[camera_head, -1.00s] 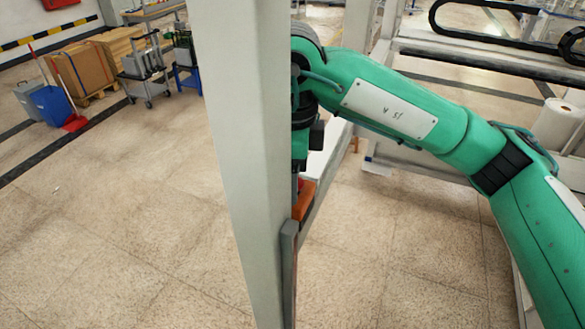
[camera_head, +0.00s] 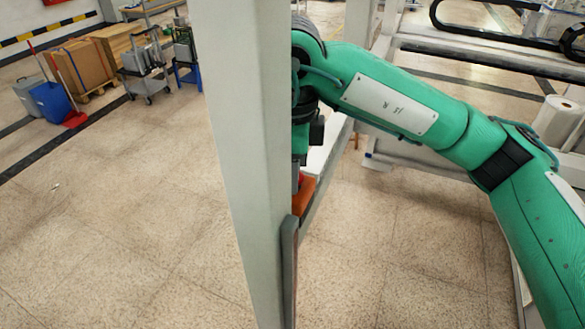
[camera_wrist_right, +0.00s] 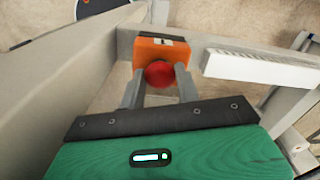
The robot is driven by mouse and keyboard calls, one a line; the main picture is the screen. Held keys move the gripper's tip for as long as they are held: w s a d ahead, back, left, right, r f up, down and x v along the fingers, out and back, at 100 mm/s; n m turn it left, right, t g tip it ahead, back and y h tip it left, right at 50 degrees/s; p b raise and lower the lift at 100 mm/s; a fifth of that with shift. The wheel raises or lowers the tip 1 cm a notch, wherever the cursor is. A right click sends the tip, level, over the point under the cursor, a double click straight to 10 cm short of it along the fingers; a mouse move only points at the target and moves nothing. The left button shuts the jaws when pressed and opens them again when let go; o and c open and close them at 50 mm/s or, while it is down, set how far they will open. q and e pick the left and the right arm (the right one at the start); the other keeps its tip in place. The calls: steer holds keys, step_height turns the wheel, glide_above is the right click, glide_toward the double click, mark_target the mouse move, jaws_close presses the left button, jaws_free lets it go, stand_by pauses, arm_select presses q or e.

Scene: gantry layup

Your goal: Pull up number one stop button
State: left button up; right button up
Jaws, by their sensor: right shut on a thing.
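The stop button is a red round knob (camera_wrist_right: 159,74) on an orange box (camera_wrist_right: 150,48) with a small label, fixed to a grey beam, in the right wrist view. My right gripper (camera_wrist_right: 159,80) has its two grey fingers on either side of the red knob, shut on it. In the head view the orange box (camera_head: 303,196) shows only partly beside the pale post, below my green right arm. The post hides most of the right gripper and the button there. My left gripper is not in view.
A tall pale post (camera_head: 240,160) stands close in front of the head camera. A gantry frame (camera_head: 480,62) lies behind the arm. Boxes (camera_head: 82,68), a blue bin (camera_head: 53,103) and a trolley (camera_head: 145,72) stand far left. The floor at left is clear.

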steer(key=o, duration=1)
